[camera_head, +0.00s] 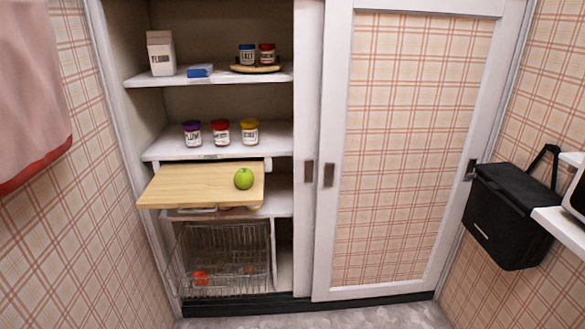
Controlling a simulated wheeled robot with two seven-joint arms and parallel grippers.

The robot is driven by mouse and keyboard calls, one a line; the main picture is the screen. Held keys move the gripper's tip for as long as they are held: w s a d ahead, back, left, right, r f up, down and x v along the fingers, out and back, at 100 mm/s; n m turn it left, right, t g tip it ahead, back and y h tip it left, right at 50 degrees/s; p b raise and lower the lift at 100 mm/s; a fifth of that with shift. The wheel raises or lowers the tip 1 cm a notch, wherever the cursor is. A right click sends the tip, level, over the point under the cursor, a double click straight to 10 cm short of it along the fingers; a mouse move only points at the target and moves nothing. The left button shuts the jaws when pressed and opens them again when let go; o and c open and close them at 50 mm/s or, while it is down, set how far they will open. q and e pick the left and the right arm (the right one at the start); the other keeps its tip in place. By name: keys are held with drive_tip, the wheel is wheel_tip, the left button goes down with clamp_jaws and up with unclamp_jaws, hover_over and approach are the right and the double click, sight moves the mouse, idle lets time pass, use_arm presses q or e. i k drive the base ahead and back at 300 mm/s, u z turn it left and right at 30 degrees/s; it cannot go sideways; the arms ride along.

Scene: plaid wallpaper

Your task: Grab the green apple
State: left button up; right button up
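The green apple (244,179) sits on the right part of a light wooden pull-out board (185,185) in the open cupboard, near the board's right edge. Nothing covers the apple from above. Neither of my grippers shows in the head view.
Shelves above hold jars (221,132), a flour carton (160,53) and a blue packet (200,71). A wire basket (222,262) stands below the board. A sliding door (385,150) closes the right side. A black bag (508,215) hangs at right. Free floor (390,316) shows in front.

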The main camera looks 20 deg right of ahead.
sight(244, 178)
drive_tip(key=z, duration=0.1)
drive_tip(key=i, duration=0.95)
drive_tip(key=u, duration=0.25)
